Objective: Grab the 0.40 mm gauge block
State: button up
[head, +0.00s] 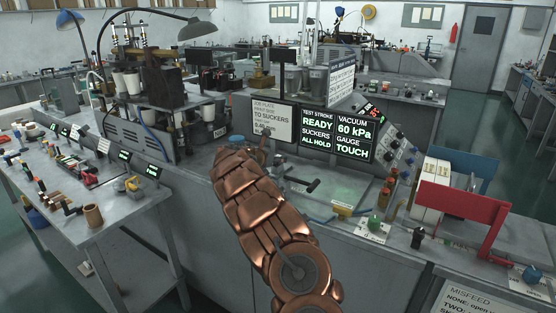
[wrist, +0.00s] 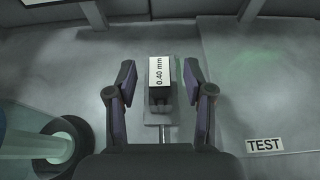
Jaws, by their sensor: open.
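The 0.40 mm gauge block (wrist: 160,76) shows in the wrist view with a white labelled top reading "0.40 mm" and a dark front face. It sits on a small grey plate between the fingers of my gripper (wrist: 160,80). The fingers are open, one on each side, with a visible gap between each finger and the block. In the head view my copper-coloured arm reaches over the bench and hides the block. My gripper is not clearly visible there.
A "TEST" label (wrist: 264,145) lies at right in the wrist view. A pale green cylinder on a dark round base (wrist: 55,145) stands at lower left. In the head view, a display (head: 337,132) reads "READY", "60 kPa" and "TOUCH". A red bracket (head: 462,203) stands at right.

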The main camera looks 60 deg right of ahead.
jog(key=shift+x, duration=0.8)
jog(key=shift+c, duration=0.3)
grip_shut()
